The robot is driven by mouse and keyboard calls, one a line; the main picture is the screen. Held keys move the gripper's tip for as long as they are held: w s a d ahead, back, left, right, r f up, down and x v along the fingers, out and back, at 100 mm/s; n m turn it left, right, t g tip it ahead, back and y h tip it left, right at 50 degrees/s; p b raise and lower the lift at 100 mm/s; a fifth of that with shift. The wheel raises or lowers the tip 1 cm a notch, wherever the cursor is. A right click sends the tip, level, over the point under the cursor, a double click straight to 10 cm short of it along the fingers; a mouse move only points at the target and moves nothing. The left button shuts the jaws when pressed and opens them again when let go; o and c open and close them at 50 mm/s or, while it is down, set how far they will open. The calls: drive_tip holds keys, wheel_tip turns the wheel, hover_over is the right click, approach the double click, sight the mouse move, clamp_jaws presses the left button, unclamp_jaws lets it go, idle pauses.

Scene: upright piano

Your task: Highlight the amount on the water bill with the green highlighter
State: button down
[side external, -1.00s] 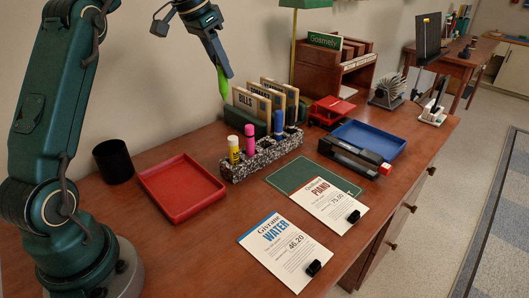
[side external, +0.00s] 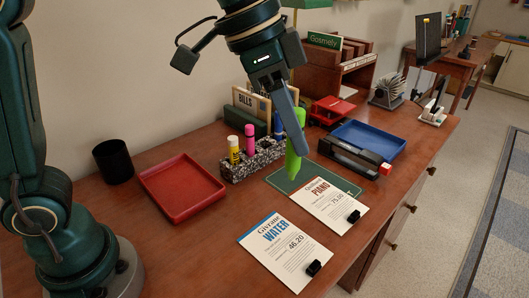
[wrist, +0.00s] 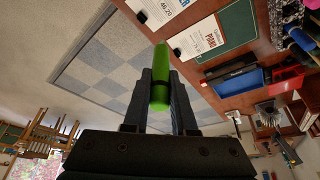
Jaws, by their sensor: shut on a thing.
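My gripper (side external: 292,124) is shut on the green highlighter (side external: 293,160), which points downward in the air over the green mat and near the piano bill. In the wrist view the green highlighter (wrist: 161,80) stands between the two fingers of my gripper (wrist: 160,92). The water bill (side external: 285,252) lies flat at the front of the desk, with a blue heading and the amount 46.20 (side external: 296,243). A black clip (side external: 313,268) sits on its lower right corner. The highlighter is apart from the water bill, above and behind it.
The piano bill (side external: 328,205) lies behind the water bill, on the edge of a green mat (side external: 283,180). A speckled holder (side external: 240,171) has yellow, pink and blue highlighters. A red tray (side external: 182,188) is at left; a blue tray (side external: 370,139) and stapler (side external: 350,157) are at right.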

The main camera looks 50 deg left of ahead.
drive_tip(key=shift+s+d+f, duration=0.15)
drive_tip(key=shift+s+f, duration=0.05)
drive_tip(key=shift+f, duration=2.5)
drive_tip(key=shift+s+d+f, duration=0.15)
drive_tip(key=shift+d+f, duration=0.05)
drive_tip(key=shift+f, duration=2.5)
drive_tip(key=shift+s+d+f, duration=0.15)
drive_tip(key=shift+s+f, duration=0.05)
drive_tip(key=shift+f, duration=2.5)
drive_tip(key=w, duration=0.3)
drive_tip(key=w+r, duration=0.1)
drive_tip(key=shift+w+a, duration=0.25)
drive_tip(key=shift+w, duration=0.15)
drive_tip(key=shift+s+a, duration=0.15)
drive_tip(key=shift+s, duration=0.75)
drive_tip(key=shift+s+a, duration=0.2)
drive_tip(key=shift+s, duration=0.55)
drive_tip(key=shift+s+a+f, duration=0.15)
drive_tip(key=shift+s+a, duration=0.15)
drive_tip(key=shift+s, duration=0.45)
drive_tip(key=d, duration=0.2)
drive_tip(key=shift+s+d+f, duration=0.2)
drive_tip(key=shift+d, duration=0.1)
wheel_tip(320, 180, up, 7)
drive_tip(key=shift+w+a+r, duration=0.2)
drive_tip(key=shift+w+a, duration=0.05)
drive_tip(key=shift+a, duration=0.15)
drive_tip(key=shift+f, duration=0.15)
